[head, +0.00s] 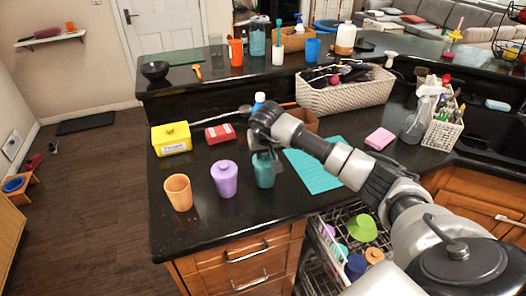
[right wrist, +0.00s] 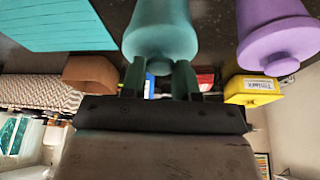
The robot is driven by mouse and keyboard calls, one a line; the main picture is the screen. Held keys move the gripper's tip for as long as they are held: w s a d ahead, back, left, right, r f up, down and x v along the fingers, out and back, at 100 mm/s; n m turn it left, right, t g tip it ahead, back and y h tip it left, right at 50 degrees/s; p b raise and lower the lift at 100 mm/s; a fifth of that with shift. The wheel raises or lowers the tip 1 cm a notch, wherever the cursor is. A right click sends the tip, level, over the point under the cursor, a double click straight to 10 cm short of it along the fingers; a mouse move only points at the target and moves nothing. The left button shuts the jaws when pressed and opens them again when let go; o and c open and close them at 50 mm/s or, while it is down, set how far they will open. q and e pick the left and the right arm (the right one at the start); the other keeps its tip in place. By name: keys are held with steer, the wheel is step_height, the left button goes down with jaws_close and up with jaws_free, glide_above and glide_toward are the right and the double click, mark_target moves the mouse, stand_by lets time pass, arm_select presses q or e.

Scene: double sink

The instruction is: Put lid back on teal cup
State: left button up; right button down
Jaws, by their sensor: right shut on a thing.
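The teal cup (head: 264,175) stands upright on the black counter, right of the lidded purple cup (head: 224,178). My right gripper (head: 265,153) is directly above the teal cup and hides much of its top. In the right wrist view, the teal lid (right wrist: 160,50) with its round knob lies at my right fingertips (right wrist: 160,78), one finger on each side. The gripper is shut on the lid's knob. The lid is at the cup's top; I cannot tell whether it is fully seated. My left gripper is not in view.
An orange cup (head: 179,193) stands left of the purple cup. Behind are a yellow box (head: 172,138), a red box (head: 220,133) and a brown container (head: 304,119). A teal mat (head: 316,174) lies to the right. An open dish rack (head: 345,225) sits below the counter edge.

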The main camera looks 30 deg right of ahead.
steer(key=shift+f+b, duration=0.2)
steer(key=shift+b, duration=0.25)
stand_by(1.1)
steer(key=shift+c, duration=1.4)
jaws_free()
steer(key=shift+r, duration=0.15)
steer(key=shift+r+p, duration=2.05)
steer(key=shift+r, duration=1.3)
jaws_close()
